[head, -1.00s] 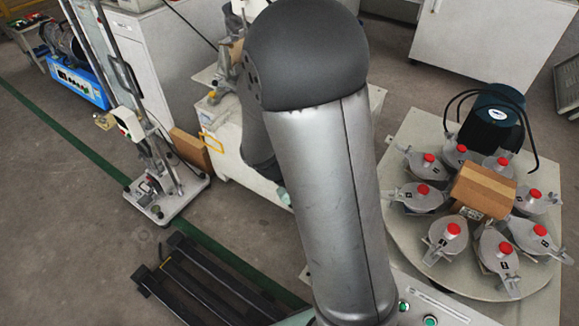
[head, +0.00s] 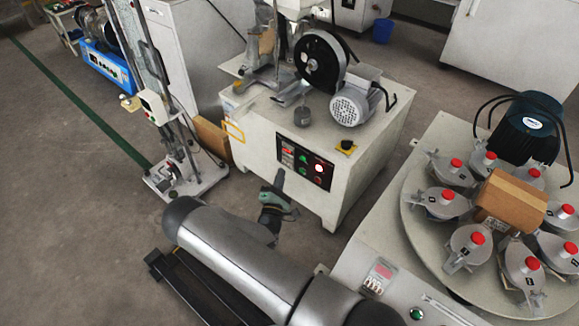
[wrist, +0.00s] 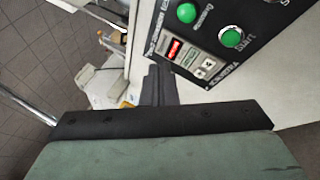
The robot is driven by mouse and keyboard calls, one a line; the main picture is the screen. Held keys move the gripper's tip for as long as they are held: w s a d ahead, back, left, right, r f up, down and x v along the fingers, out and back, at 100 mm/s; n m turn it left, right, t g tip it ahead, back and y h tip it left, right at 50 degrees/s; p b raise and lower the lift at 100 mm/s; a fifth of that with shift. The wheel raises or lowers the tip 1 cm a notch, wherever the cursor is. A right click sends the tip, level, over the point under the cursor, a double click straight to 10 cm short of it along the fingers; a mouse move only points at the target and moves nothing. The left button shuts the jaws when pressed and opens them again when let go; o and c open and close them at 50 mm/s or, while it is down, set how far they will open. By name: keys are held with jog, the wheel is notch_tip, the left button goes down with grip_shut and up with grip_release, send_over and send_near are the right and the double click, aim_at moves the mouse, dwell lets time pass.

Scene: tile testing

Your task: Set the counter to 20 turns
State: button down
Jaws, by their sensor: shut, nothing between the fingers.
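The counter (head: 288,155) is a small unit with a red display on the black front panel of the white machine in the middle of the head view. In the wrist view the counter (wrist: 187,55) shows close up, with a lit red display and small light buttons below it. The digits are too blurred to read. My gripper (wrist: 160,80) is shut and empty, its dark fingers just left of and below the counter in that view. In the head view my gripper (head: 279,181) is in front of the machine, below the panel. I cannot tell whether it touches anything.
Green buttons (wrist: 186,13) sit beside the counter. A motor and black wheel (head: 322,62) top the machine. At right, a round turntable (head: 420,225) carries several red-knobbed clamps; another small display unit (head: 379,275) is on its base. A tall stand (head: 160,110) is at left.

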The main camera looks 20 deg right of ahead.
aim_at(290, 164)
jog(key=a+f+n+t+y, duration=0.1)
jog(key=a+f+n+y, duration=0.3)
jog(key=f+y, duration=0.1)
jog(key=shift+w+a+f+y, duration=0.2)
jog(key=shift+f+y, duration=0.05)
jog(key=shift+y, duration=0.25)
jog(key=shift+d, duration=0.1)
jog(key=w+d+b, duration=0.3)
jog(key=w+d, duration=0.2)
jog(key=d, duration=0.2)
jog(key=shift+d, duration=0.1)
dwell(1.8)
jog(key=shift+w+d+p, duration=0.25)
jog(key=shift+p, duration=0.1)
